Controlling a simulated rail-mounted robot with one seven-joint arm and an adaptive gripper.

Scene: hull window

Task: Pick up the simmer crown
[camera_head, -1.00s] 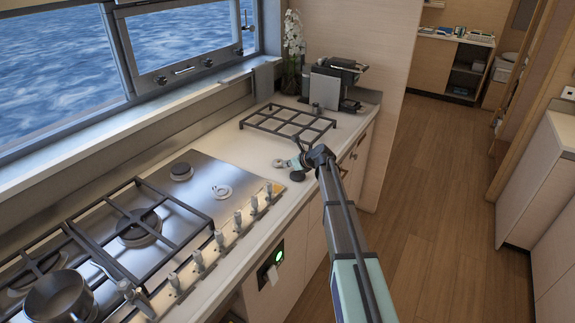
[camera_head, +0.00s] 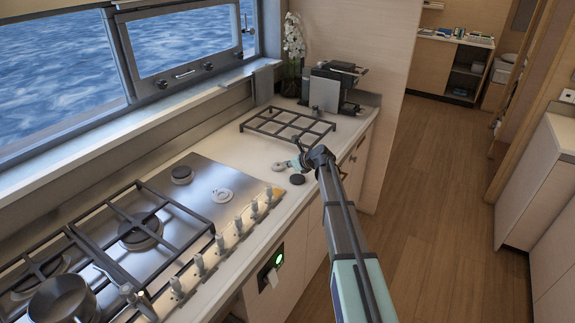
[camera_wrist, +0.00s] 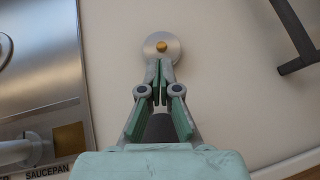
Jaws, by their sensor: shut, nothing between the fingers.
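The simmer crown appears to be the small silver disc with a brass centre (camera_wrist: 162,46), lying flat on the pale counter in the wrist view. In the head view it is a small light ring (camera_head: 279,168) just right of the hob. My gripper (camera_wrist: 161,76) points at it with the fingers together and empty. The fingertips overlap the disc's near edge in the picture; I cannot tell whether they touch it. In the head view my gripper (camera_head: 292,164) is low over the counter beside the disc.
A dark round cap (camera_head: 297,179) lies near the counter's front edge. A black pan grate (camera_head: 288,124) lies behind. The steel hob (camera_head: 232,178) with its knobs and a saucepan (camera_head: 62,298) is at left. A coffee machine (camera_head: 333,87) stands at the back.

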